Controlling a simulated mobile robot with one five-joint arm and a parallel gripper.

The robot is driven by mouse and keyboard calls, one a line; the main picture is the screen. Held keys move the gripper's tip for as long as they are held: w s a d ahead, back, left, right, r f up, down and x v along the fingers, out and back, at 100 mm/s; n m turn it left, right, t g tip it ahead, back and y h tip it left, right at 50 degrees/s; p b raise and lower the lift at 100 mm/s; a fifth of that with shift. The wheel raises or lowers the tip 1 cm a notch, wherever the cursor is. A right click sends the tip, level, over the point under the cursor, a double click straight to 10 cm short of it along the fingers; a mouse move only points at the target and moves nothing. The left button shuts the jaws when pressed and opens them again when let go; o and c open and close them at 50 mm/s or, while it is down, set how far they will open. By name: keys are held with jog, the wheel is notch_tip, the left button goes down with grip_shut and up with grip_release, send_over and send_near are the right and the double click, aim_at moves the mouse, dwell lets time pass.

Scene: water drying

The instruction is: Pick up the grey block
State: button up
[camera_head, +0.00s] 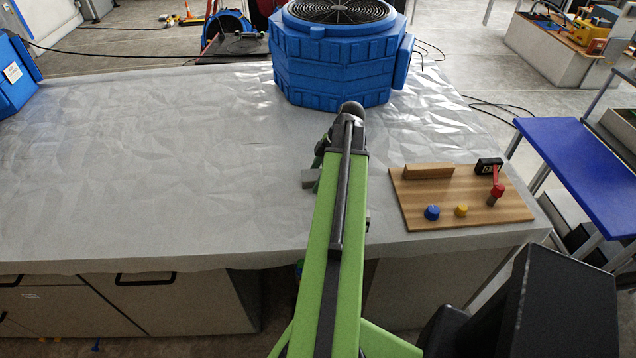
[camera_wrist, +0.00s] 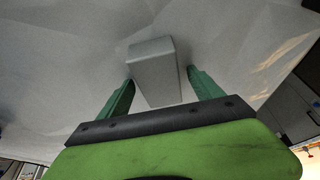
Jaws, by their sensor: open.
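The grey block (camera_wrist: 153,72) lies on the grey-covered table, in the upper middle of the wrist view. My gripper (camera_wrist: 160,76) is open, with one green finger on each side of the block's near part. A gap shows between the block and each finger, and the far end of the block reaches past the fingertips. In the head view, a small part of the grey block (camera_head: 308,179) shows just left of my green arm, which hides the rest of it and most of the gripper.
A wooden board (camera_head: 460,208) with a wooden bar, coloured knobs and a red-handled part lies right of my arm. A large blue fan unit (camera_head: 335,65) stands at the table's back. The table's left side (camera_head: 150,160) is clear.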

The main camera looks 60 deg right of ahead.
jog(key=shift+f, duration=0.1)
jog(key=shift+c, duration=0.2)
jog(key=c, duration=1.5)
